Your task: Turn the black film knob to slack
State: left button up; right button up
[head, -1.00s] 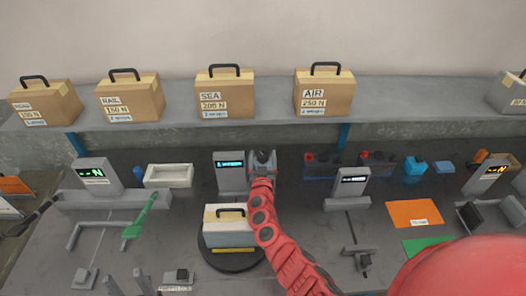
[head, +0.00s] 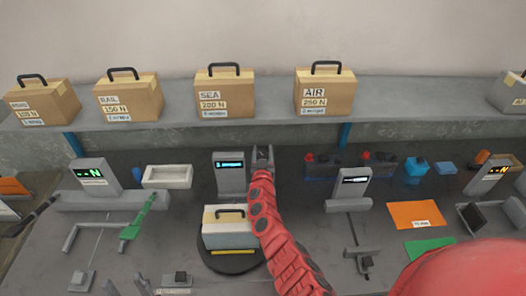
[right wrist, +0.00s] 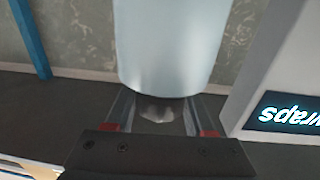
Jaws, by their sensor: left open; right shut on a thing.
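My right gripper (head: 262,157), on the red arm, is just right of the grey post with a lit display (head: 230,172). In the right wrist view its jaws (right wrist: 160,122) reach past a pale, smooth cylinder (right wrist: 172,45), which covers the fingertips. A greyish rounded piece shows blurred between the fingers. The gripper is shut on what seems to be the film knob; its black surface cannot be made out. The post's display (right wrist: 290,112) is beside the jaws, its lettering upside down. My left gripper is not in view.
A carton with a black handle (head: 228,236) stands on a dark round plate (head: 236,268) left of my arm. Labelled cartons line the shelf (head: 400,97) behind. A white tray (head: 168,177) and a green lever (head: 138,218) are to the left. Other display stations stand on both sides.

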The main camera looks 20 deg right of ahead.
grip_shut()
jog(key=y+b, duration=0.1)
jog(key=n+y+b, duration=0.1)
jog(key=b, duration=0.1)
jog(key=shift+f+n+t+y, duration=0.3)
jog(key=shift+y, duration=0.1)
jog(key=shift+r+n+y+b, duration=0.1)
jog(key=shift+n+y+b, duration=0.5)
jog(key=shift+y+b, duration=0.25)
jog(key=shift+w+a+r+n+y, duration=0.1)
jog(key=shift+a+n+y, duration=0.25)
jog(key=shift+n+y, duration=0.25)
jog(key=shift+a+r+n+y, duration=0.15)
jog(key=shift+n+y, duration=0.15)
jog(key=shift+y, duration=0.45)
jog(key=n+y, duration=0.1)
jog(key=n+y+p, duration=0.1)
jog(key=y, duration=0.1)
jog(key=shift+a+r, duration=0.1)
jog(key=shift+a, duration=0.15)
jog(key=shift+a+n+y+p, duration=0.15)
jog(key=shift+n+y+p, duration=0.35)
jog(key=shift+y, duration=0.4)
jog(key=shift+a+f+n+g+y, duration=0.2)
jog(key=shift+n+g+y, duration=0.45)
jog(key=shift+y, duration=0.25)
jog(key=shift+n+y, duration=0.25)
jog(key=shift+y, duration=0.05)
